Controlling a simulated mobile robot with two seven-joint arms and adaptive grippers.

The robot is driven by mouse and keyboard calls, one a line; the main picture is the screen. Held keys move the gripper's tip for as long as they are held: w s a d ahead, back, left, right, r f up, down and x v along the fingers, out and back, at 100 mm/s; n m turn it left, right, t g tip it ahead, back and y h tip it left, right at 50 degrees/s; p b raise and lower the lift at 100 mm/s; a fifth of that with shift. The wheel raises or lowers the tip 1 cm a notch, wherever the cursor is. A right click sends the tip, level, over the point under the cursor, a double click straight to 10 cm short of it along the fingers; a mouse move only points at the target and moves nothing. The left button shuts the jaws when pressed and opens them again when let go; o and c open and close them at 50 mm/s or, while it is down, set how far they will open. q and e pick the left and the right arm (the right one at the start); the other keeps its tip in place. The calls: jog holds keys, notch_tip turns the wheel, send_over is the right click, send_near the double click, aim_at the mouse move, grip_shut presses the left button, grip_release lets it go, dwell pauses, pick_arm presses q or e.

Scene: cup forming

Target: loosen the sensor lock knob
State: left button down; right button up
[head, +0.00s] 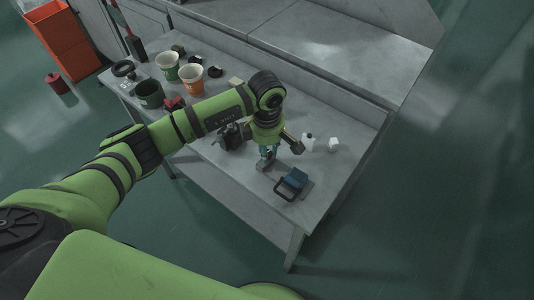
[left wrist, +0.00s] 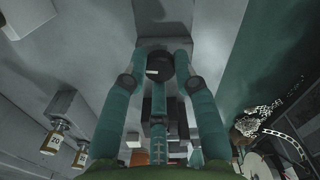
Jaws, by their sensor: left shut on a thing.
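The sensor lock knob, as far as I can tell, is the dark round knob (left wrist: 160,64) with a small white mark in the left wrist view. My left gripper (left wrist: 160,58) has its teal fingers around it, one on each side, and is shut on it. In the head view my left gripper (head: 267,154) points down at a small grey fixture (head: 263,166) near the front of the table. The knob itself is hidden there by the fingers and wrist. My right gripper is not in view.
A blue block with a black handle (head: 293,181) sits at the table's near corner. A white bottle (head: 308,141) and white cube (head: 333,144) stand to the right. A black device (head: 231,136) is close left.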

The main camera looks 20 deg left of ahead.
pick_arm(q)
jog(key=n+b, duration=0.2)
jog(key=n, duration=0.2)
jog(key=shift+a+f+n, duration=0.1)
jog(key=shift+f+n, duration=0.05)
jog(key=shift+n, duration=0.25)
jog(key=n+b, duration=0.2)
jog(key=n, duration=0.2)
jog(key=shift+b, duration=0.3)
jog(key=n+b, duration=0.1)
jog(key=n, duration=0.4)
jog(key=shift+b, duration=0.4)
jog(key=shift+n+b, duration=0.5)
jog(key=shift+n, duration=1.4)
jog(key=c, duration=1)
grip_release()
jog(key=shift+r, duration=0.2)
